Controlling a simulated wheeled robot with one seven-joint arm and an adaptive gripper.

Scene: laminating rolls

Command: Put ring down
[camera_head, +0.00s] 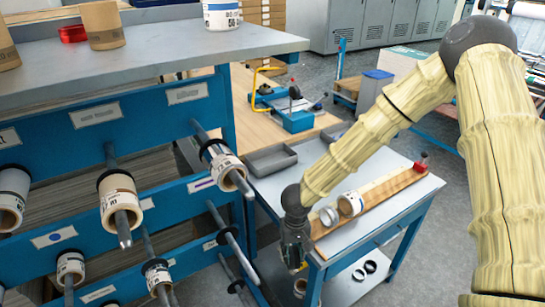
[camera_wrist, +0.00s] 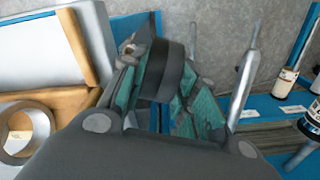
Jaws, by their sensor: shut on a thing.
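My gripper (camera_head: 296,264) points down at the left front corner of the grey-topped blue cart (camera_head: 385,222). In the wrist view my gripper's teal-padded fingers (camera_wrist: 160,95) are shut on a dark ring (camera_wrist: 154,72), seen partly behind them. The held ring is not clear in the head view. A grey ring (camera_head: 328,215) stands on the cart's wooden board beside a white roll (camera_head: 351,203); the grey ring also shows in the wrist view (camera_wrist: 42,122).
The blue rack (camera_head: 150,110) with protruding metal rods (camera_head: 220,215) and labelled rolls (camera_head: 119,200) stands left of my gripper. A grey tray (camera_head: 270,160) sits at the cart's back left. The floor right of the cart is clear.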

